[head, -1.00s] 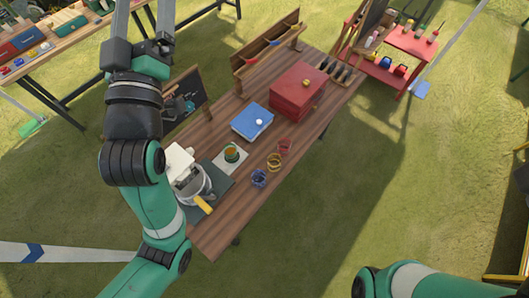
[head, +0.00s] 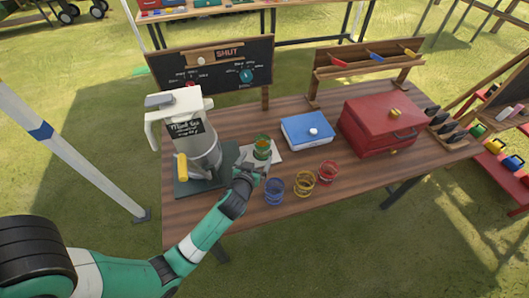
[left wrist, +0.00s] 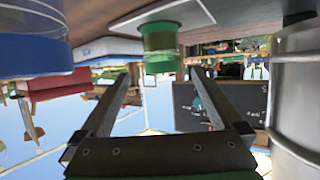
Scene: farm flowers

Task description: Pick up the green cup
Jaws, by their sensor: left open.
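The green cup (head: 262,147) stands upright on a pale square mat (head: 276,156) on the wooden table. My left gripper (head: 252,171) is just in front of the cup, on its near side. In the left wrist view, which looks upside down, the open fingers (left wrist: 160,73) point at the green cup (left wrist: 160,48). The cup sits past the fingertips, lined up with the gap, and nothing is held. My right gripper is not in view.
A blue cup (head: 274,191), a yellow cup (head: 303,183) and a red cup (head: 327,172) stand to the right of the gripper. A white machine with a metal jug (head: 203,150) stands close on the left. A blue box (head: 306,130) and a red box (head: 380,126) are behind right.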

